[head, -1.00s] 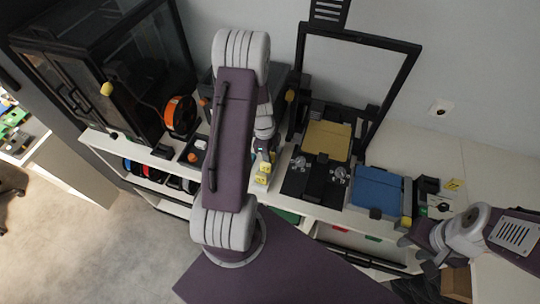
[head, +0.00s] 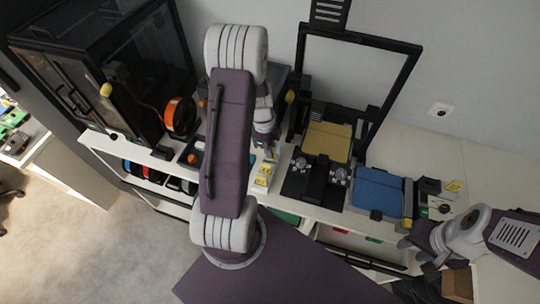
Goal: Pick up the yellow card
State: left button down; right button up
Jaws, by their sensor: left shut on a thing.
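Small yellow cards (head: 262,181) show in a pale holder on the bench, just right of my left arm's upper link. My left gripper (head: 267,152) points down just above them, shut, with its tips close to the yellow. The thing between its fingers is mostly hidden, and a yellow card is what shows there. Another small yellow card (head: 453,186) lies on the bench at the right, beside small black items. My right gripper (head: 418,248) is at the lower right, in front of the bench edge and away from the cards; its jaw gap is unclear.
A 3D printer with a tan plate (head: 327,141) stands behind and right of the cards. A blue box (head: 378,192) sits right of it. An orange spool (head: 180,116) and a dark cabinet (head: 95,70) are at the left. The bench's far right (head: 440,158) is clear.

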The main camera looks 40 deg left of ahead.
pick_arm(q)
notch_tip(320, 180, up, 14)
jog(key=shift+r+b, duration=0.2)
jog(key=shift+b, duration=0.2)
jog(key=shift+f, duration=0.1)
